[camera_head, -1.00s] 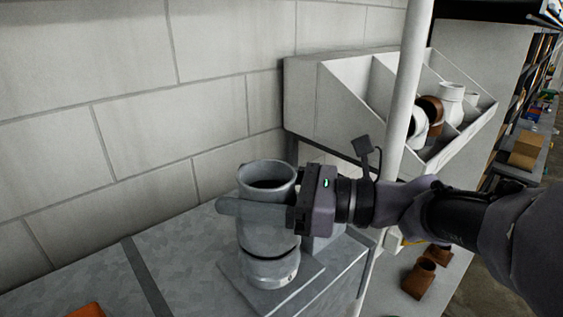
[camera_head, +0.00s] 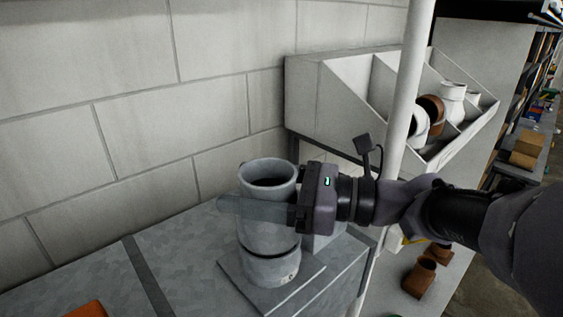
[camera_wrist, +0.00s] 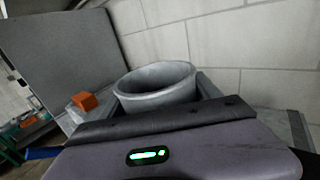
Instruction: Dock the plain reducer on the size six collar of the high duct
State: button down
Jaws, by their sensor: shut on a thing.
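A grey sheet-metal reducer (camera_head: 268,222) stands upright between the fingers of my gripper (camera_head: 255,208), which is shut on it just below its rim. Its round open rim (camera_wrist: 155,76) also shows in the wrist view, with a finger on each side. Directly below it is a grey round collar (camera_head: 268,270) on a square plate (camera_head: 235,275) on top of the duct (camera_head: 180,270). A small dark mark shows on the collar's front, too small to read. A thin dark line separates reducer and collar. I cannot tell whether the reducer is fully seated.
A white pole (camera_head: 406,95) stands behind my wrist. A sloped bin rack (camera_head: 335,95) with white and brown fittings is at the wall. Brown fittings (camera_head: 420,280) lie on a lower surface. An orange block (camera_head: 86,310) is at the front left. A block wall (camera_head: 130,100) is behind.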

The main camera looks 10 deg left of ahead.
aim_at(295, 199)
jog(key=shift+f+b, duration=0.55)
jog(key=shift+f, duration=0.1)
jog(key=shift+c, duration=2.2)
grip_release()
jog(key=shift+s+d+b, duration=0.15)
jog(key=shift+d+b, duration=0.4)
jog(key=shift+d, duration=1.3)
jog(key=shift+s+d+b, duration=0.15)
jog(key=shift+d+b, duration=0.35)
jog(key=shift+d, duration=1.35)
jog(key=shift+s+d+b, duration=0.15)
jog(key=shift+d+b, duration=0.4)
jog(key=shift+d, duration=1.3)
